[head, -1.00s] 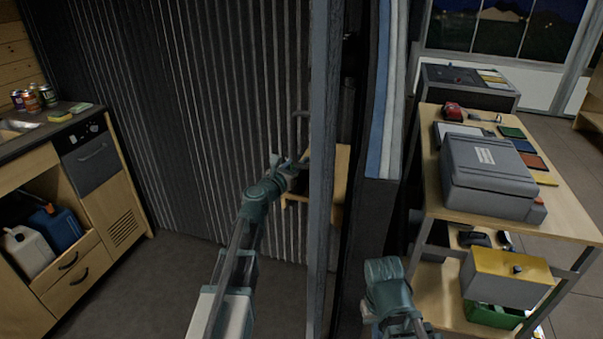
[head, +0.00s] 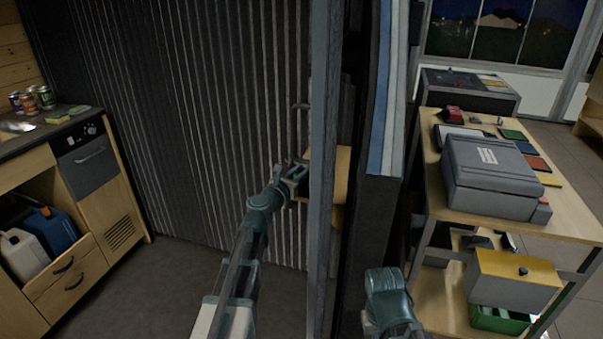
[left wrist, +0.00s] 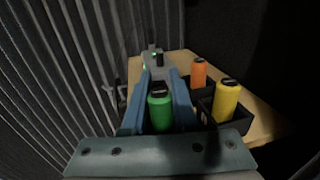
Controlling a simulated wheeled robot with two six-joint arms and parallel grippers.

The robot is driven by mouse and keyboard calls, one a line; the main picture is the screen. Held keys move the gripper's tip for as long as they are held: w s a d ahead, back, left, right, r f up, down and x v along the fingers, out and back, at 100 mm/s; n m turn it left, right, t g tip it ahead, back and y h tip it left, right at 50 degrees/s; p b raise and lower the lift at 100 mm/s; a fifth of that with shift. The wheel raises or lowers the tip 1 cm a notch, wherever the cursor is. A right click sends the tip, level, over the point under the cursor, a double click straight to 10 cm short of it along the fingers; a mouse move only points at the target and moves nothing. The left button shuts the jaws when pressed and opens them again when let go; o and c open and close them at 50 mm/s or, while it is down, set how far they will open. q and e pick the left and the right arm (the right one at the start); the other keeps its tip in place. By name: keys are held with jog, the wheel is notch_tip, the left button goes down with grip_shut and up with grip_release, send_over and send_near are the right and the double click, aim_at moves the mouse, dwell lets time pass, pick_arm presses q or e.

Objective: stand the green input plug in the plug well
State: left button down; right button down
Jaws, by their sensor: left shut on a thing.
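The green input plug (left wrist: 159,112) stands between the two blue fingers of my left gripper (left wrist: 160,90) in the left wrist view. The gripper is shut on it. A black tray with compartments (left wrist: 205,117) is just right of it, holding an orange plug (left wrist: 198,74) and a yellow plug (left wrist: 227,101). I cannot tell whether the green plug's lower end is clear of the tray. In the head view my left gripper (head: 294,172) is at the small wooden shelf (head: 318,165), partly behind the grey post; the plug cannot be made out there. My right gripper is out of view.
A grey upright post (head: 323,200) stands close to my left gripper. A ribbed dark wall (left wrist: 90,60) runs along the left. A grey device with green lights (left wrist: 153,60) sits beyond the fingers. A bench with a grey case (head: 490,175) is at right.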

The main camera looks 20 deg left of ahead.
pick_arm(q)
jog(key=shift+f, duration=0.25)
jog(key=c, duration=0.7)
grip_release()
jog(key=shift+r, duration=0.1)
jog(key=shift+r, duration=0.1)
jog(key=shift+s+r, duration=0.1)
jog(key=shift+s, duration=0.15)
jog(key=v, duration=1.1)
jog(key=shift+s+a, duration=0.2)
jog(key=shift+s, duration=0.05)
